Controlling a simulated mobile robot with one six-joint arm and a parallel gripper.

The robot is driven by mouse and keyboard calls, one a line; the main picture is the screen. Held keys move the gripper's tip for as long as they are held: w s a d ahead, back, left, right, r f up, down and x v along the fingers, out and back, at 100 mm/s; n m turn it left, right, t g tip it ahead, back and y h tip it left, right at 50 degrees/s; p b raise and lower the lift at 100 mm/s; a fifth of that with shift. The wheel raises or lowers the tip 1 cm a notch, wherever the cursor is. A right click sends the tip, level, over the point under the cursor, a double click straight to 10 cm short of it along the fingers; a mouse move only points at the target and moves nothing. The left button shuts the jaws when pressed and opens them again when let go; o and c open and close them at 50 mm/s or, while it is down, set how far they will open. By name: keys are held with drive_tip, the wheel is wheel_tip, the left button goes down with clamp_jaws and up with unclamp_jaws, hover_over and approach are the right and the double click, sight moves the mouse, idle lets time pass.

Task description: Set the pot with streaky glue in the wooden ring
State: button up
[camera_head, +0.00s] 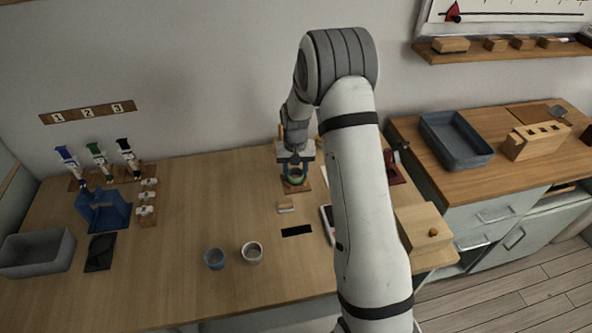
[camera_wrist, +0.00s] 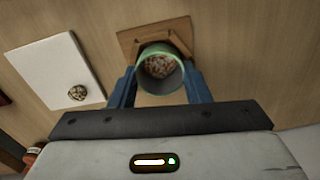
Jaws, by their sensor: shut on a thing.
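A green-rimmed pot (camera_head: 296,178) is between the blue fingers of my gripper (camera_head: 296,167), which is shut on it. In the wrist view the pot (camera_wrist: 160,74) shows its open top, with brownish, pale-streaked contents, between the fingertips (camera_wrist: 161,84). The wooden ring, on a square wooden base (camera_head: 303,186), is at the pot; in the wrist view its angled wooden pieces (camera_wrist: 176,42) show against the pot's far side. The pot hides the middle of the ring, so I cannot tell whether it is seated or just above. A blue pot (camera_head: 214,259) and a pale pot (camera_head: 252,252) stand at the table's front.
A black strip (camera_head: 297,231) and a small block (camera_head: 286,207) lie nearer the front. A white slab (camera_wrist: 58,78) lies beside the ring.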

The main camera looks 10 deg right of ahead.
drive_tip(key=shift+f+b, duration=0.35)
drive_tip(key=shift+b, duration=0.2)
idle(0.5)
idle(0.4)
drive_tip(key=o, duration=1)
drive_tip(key=shift+o, duration=0.2)
drive_tip(key=shift+r+p, duration=1.35)
drive_tip(key=shift+r, duration=1.15)
drive_tip(key=shift+r, duration=0.1)
wheel_tip(320, 180, up, 8)
drive_tip(key=b, duration=0.1)
drive_tip(key=shift+f, duration=0.2)
